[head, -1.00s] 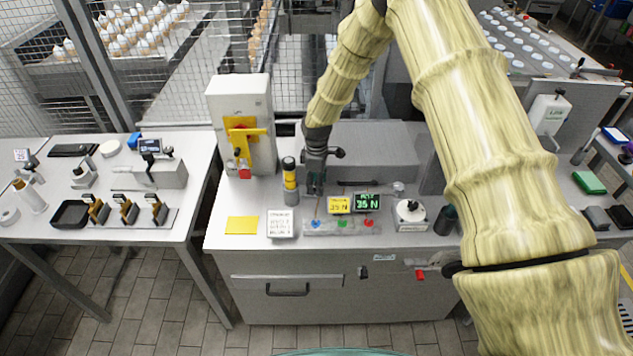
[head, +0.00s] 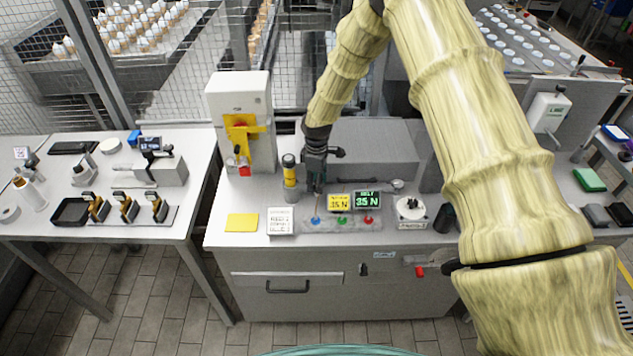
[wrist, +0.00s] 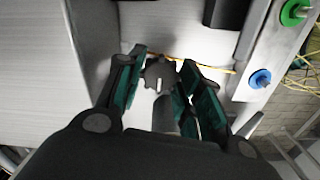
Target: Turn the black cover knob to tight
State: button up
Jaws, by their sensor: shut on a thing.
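The black cover knob (wrist: 157,74) is a small dark lobed knob with a white mark, seen between my fingertips in the wrist view. My gripper (wrist: 164,68) is shut on it, with a green-padded finger on each side. A grey cylinder (wrist: 165,116) shows between the fingers, nearer the camera. In the head view my gripper (head: 317,190) points down at the bench, just behind the blue knob (head: 316,220). There the fingers hide the black knob. I cannot tell from the mark whether it stands at tight.
Yellow (head: 339,202) and green (head: 367,199) displays stand right of my gripper. A yellow-and-grey cylinder (head: 290,180) stands close on its left.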

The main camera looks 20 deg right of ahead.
jog(key=m+b, duration=0.2)
jog(key=m, duration=0.2)
jog(key=shift+w, duration=0.1)
jog(key=m+b, duration=0.1)
jog(key=m, duration=0.4)
jog(key=shift+b, duration=0.35)
jog(key=m+b, duration=0.1)
jog(key=m, duration=0.3)
jog(key=shift+m, duration=2.2)
jog(key=o, duration=0.8)
notch_tip(320, 180, up, 12)
jog(key=shift+r, duration=0.1)
